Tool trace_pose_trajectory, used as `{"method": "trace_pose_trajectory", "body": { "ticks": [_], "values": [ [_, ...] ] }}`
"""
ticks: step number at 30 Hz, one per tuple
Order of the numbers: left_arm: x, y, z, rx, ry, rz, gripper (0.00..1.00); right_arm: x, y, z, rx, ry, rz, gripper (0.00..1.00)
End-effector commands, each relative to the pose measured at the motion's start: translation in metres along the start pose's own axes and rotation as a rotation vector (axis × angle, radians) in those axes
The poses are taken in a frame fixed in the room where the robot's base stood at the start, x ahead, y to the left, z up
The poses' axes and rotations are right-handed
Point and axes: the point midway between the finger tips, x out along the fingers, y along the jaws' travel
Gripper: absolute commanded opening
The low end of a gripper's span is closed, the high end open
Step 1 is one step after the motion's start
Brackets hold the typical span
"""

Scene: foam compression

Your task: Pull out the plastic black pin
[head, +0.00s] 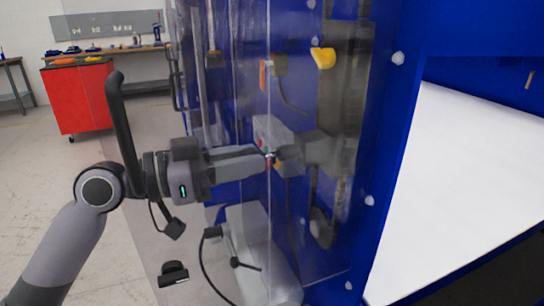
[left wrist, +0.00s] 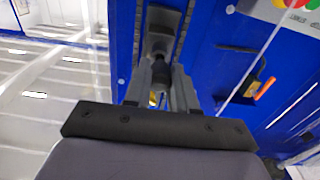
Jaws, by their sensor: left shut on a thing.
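My left gripper (head: 268,158) reaches from the left up to the blue machine, beside its clear panel. In the left wrist view its two fingers (left wrist: 160,85) are shut around a small black pin (left wrist: 160,75). The pin sits at the end of a dark grey mechanism (left wrist: 160,22) on the blue machine. In the head view the pin is too small and too covered by the fingertips to make out. I cannot tell whether the pin is still seated. My right gripper is not in view.
The clear panel (head: 240,80) stands close around the left arm. A yellow part (head: 323,57) and an orange-handled item (left wrist: 265,88) are on the machine. A white sheet (head: 470,180) lies at the right. A red tool cabinet (head: 78,98) stands far back left.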

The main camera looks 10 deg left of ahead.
Motion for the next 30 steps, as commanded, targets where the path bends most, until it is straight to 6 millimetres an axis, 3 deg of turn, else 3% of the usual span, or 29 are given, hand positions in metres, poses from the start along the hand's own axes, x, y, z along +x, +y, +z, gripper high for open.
{"method": "trace_pose_trajectory", "body": {
  "ticks": [30],
  "values": [
    [-0.036,0.000,0.000,0.000,0.000,0.001,0.00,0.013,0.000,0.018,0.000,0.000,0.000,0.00]
  ]
}}
